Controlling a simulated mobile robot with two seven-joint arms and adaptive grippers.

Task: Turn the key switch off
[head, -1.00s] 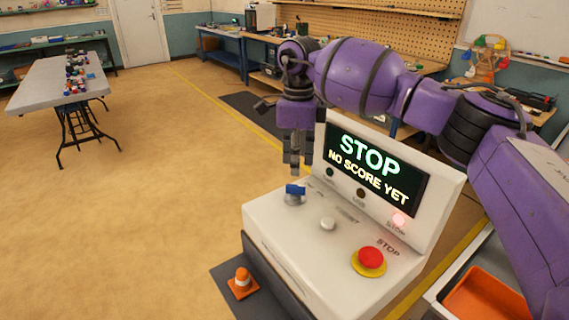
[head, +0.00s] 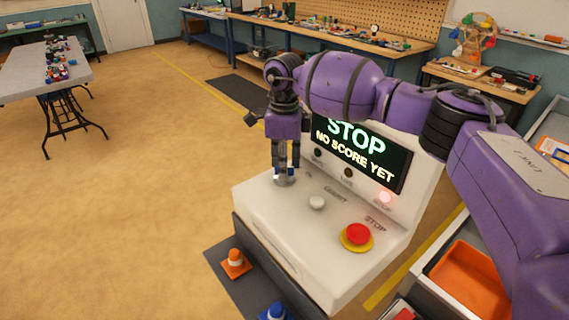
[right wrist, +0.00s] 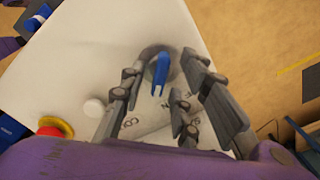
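The key switch (head: 285,181) is on the white sloped console at its left end, a round silver base with a blue key. In the head view my right gripper (head: 286,166) is directly over it, pointing down, and hides most of the key. In the right wrist view the blue key (right wrist: 161,70) stands between the parted fingers, with a gap visible on each side. The right gripper is open and holds nothing. I cannot tell its exact fingertip height against the key. My left gripper is not in view.
The console also has a white button (head: 317,203), a red stop button (head: 358,234) on yellow, and a screen (head: 360,150) reading STOP, NO SCORE YET. An orange cone (head: 235,262) and a blue cone (head: 274,312) stand beside it. An orange tray (head: 468,280) is right.

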